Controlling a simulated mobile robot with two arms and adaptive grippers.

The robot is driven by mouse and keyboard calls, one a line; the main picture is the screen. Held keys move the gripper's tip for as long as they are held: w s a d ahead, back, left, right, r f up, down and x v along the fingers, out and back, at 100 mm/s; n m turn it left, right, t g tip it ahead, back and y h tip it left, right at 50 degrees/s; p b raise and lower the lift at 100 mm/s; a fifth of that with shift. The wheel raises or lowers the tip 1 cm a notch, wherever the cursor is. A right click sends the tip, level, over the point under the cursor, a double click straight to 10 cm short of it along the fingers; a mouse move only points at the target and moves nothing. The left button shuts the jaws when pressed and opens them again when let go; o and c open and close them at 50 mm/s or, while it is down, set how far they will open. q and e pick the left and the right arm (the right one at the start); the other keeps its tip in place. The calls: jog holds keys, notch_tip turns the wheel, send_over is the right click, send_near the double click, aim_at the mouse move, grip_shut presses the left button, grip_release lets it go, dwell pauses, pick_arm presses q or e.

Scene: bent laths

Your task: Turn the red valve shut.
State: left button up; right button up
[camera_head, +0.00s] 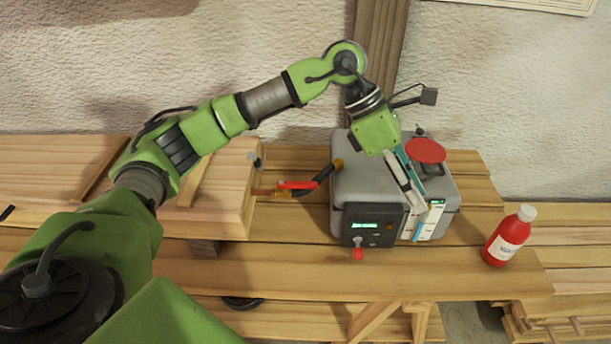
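A red lever handle (297,185) sits on a brass fitting (272,193), joined to a black hose that runs to the grey box (350,187). The handle lies roughly in line with the fitting. A round red disc (426,151) stands on top of the box at its right, and a small red-tipped knob (358,253) is on its front panel. I cannot tell for sure which is the valve; the lever looks most like it. My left gripper (413,203) points down over the box's right part, away from the lever. Its fingers look close together; their gap is unclear.
The box has a dark panel (372,226) with a lit green display. A red bottle with a white cap (508,237) stands right of it on the slatted bench (280,262). The bench front is clear.

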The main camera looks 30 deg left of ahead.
pick_arm(q)
jog(key=w+a+r+y, duration=0.2)
jog(key=a+y, duration=0.3)
jog(key=a, duration=0.9)
jog(key=n+y, duration=0.2)
jog(key=y, duration=0.1)
send_near(305, 184)
notch_tip(305, 184, down, 8)
jog(key=shift+w+a+r+p, duration=0.1)
jog(key=shift+w+p, duration=0.05)
jog(key=shift+p, duration=1.1)
jog(key=shift+c, duration=0.3)
grip_shut()
